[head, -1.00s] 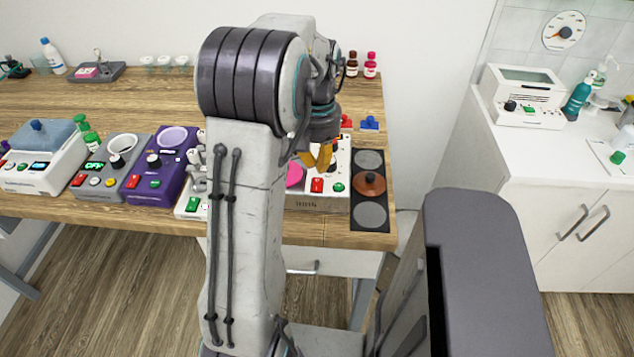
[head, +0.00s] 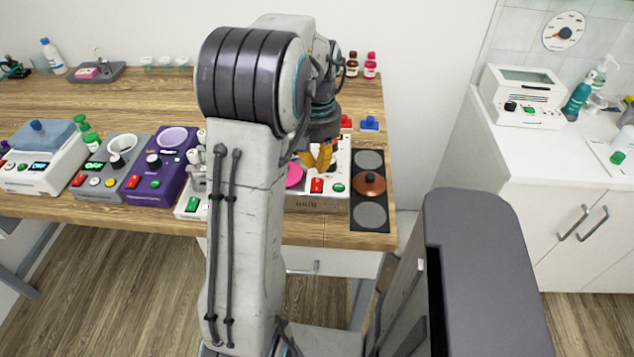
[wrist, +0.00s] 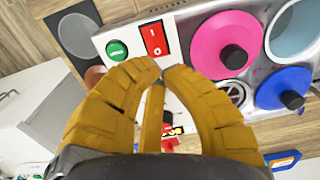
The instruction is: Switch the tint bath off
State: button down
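A white machine with a steel top (head: 312,204) stands at the right end of the bench; I take it for the tint bath, but its label is too small to read surely. Its front strip carries a red rocker switch (head: 317,185) and a green round button (head: 339,187). In the wrist view the red switch (wrist: 155,38) lies just beyond my fingertips and the green button (wrist: 117,50) is left of it. A pink lid (wrist: 226,45) and a blue lid (wrist: 284,88) sit on its top. My gripper (wrist: 162,73) is shut and empty above the machine, its yellow fingertips together.
A dark plate strip (head: 369,187) with a brown lidded pot (head: 369,184) adjoins on the right. A purple machine (head: 162,166) and other machines stand to the left. Red (head: 346,122) and blue (head: 369,123) small objects lie behind. My arm hides part of the bench.

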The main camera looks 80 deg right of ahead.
aim_at(318, 179)
jog(key=shift+f+b, duration=1.4)
jog(key=shift+f, duration=0.45)
dwell(1.1)
jog(key=shift+r, duration=0.25)
jog(key=shift+r+p, duration=3.1)
jog(key=shift+r, duration=0.25)
jog(key=shift+d, duration=0.1)
